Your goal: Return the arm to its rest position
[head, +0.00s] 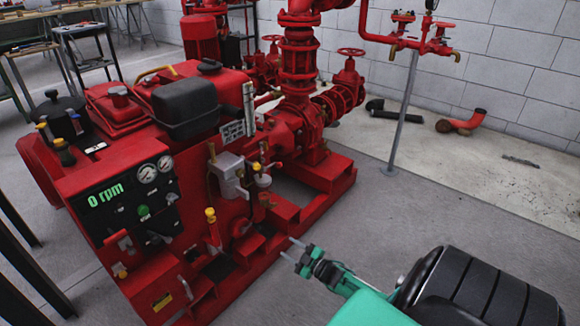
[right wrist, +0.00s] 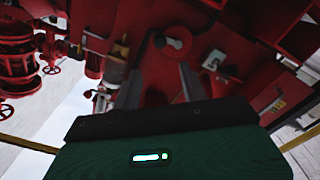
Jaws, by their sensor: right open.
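My right arm comes in from the lower right of the head view. Its gripper (head: 292,250) is open and empty, in front of the red pumpset (head: 130,238), near its base frame. The right wrist view shows the two fingers (right wrist: 160,85) spread apart with nothing between them, and red machinery beyond. I cannot tell the exact gap between the fingers and the pumpset. My left gripper is not in view.
The control panel (head: 143,212) reads "0 rpm". Red pipes with valves (head: 300,60) rise behind the pumpset. A grey post (head: 404,115) stands to the right. Work tables (head: 85,45) are at the back left. The floor right of the pumpset is mostly clear.

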